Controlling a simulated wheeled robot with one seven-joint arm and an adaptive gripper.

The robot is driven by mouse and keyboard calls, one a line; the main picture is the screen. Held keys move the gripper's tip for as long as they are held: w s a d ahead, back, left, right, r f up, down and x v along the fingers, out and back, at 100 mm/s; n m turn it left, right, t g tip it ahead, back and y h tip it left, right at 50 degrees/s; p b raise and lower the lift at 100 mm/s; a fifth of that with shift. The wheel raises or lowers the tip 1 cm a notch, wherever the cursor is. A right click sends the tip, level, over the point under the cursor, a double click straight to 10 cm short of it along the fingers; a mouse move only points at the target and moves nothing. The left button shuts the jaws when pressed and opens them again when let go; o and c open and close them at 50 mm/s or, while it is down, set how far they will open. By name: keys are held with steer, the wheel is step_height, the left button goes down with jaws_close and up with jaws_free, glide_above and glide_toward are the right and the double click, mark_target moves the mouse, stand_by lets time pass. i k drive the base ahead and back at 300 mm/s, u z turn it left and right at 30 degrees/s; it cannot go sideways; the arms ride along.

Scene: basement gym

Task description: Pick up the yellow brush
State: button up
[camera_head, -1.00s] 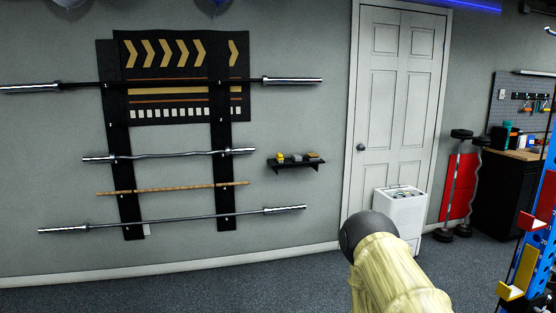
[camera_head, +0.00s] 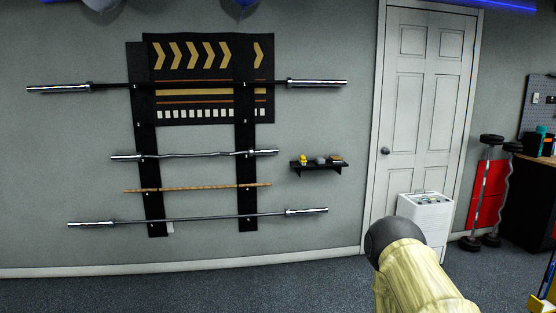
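A small black wall shelf (camera_head: 316,168) is fixed to the grey wall, left of the white door. Several small items sit on it. A small yellow item (camera_head: 304,159) stands at its left end; it is too small to tell whether it is the yellow brush. A grey item (camera_head: 321,160) sits in the middle and a flat dark and tan item (camera_head: 335,160) at the right. Part of my arm shows at the bottom right, well in front of the shelf. My gripper cannot be made out.
Barbells and a wooden bar hang on a black wall rack (camera_head: 245,205) at left. A white bin-like box (camera_head: 426,222) stands before the white door (camera_head: 424,120). Dumbbell bars (camera_head: 481,190) and a workbench (camera_head: 530,200) are at right. Carpet (camera_head: 200,292) in front is clear.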

mark_target(302, 161)
steer(key=u, duration=0.4)
steer(key=i, duration=1.25)
steer(key=u, duration=0.45)
steer(key=i, duration=1.75)
steer(key=z, duration=0.4)
steer(key=i, duration=1.6)
steer(key=z, duration=0.8)
